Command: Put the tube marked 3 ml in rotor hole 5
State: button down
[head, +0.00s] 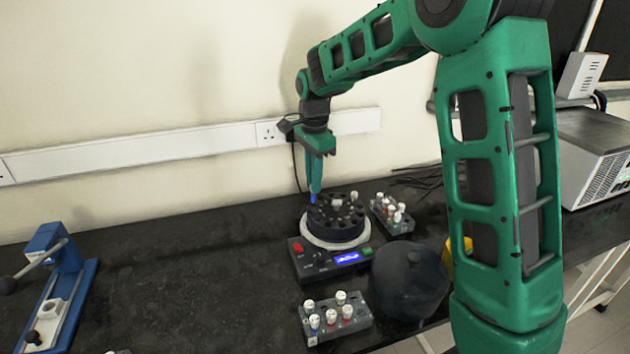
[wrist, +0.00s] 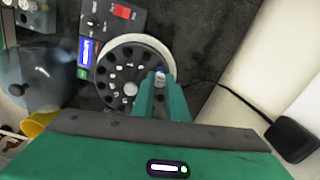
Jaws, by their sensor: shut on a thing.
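My gripper (head: 314,190) points down at the back-left rim of the black rotor (head: 345,222). It is shut on a tube (head: 312,199) that shows blue below the fingertips. In the wrist view my gripper (wrist: 160,85) holds the tube by its pale cap (wrist: 160,76), over the outer ring of holes of the rotor (wrist: 128,68). I cannot tell whether the tube's lower end is inside a hole. The tube's marking and the hole numbers are too small to read. Several pale caps show in the rotor.
The centrifuge's control panel (head: 304,263) faces front. A rack of capped tubes (head: 360,326) stands in front, another (head: 379,211) behind right. A dark round lid (head: 408,285) sits right of the centrifuge. A blue press-like device (head: 88,280) stands far left; the bench between is clear.

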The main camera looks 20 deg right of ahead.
aim_at(314, 202)
jog(key=shift+f, duration=1.9)
dwell(0.9)
jog(key=c, duration=1.4)
grip_release()
jog(key=shift+o, duration=0.2)
jog(key=shift+r, duration=3.05)
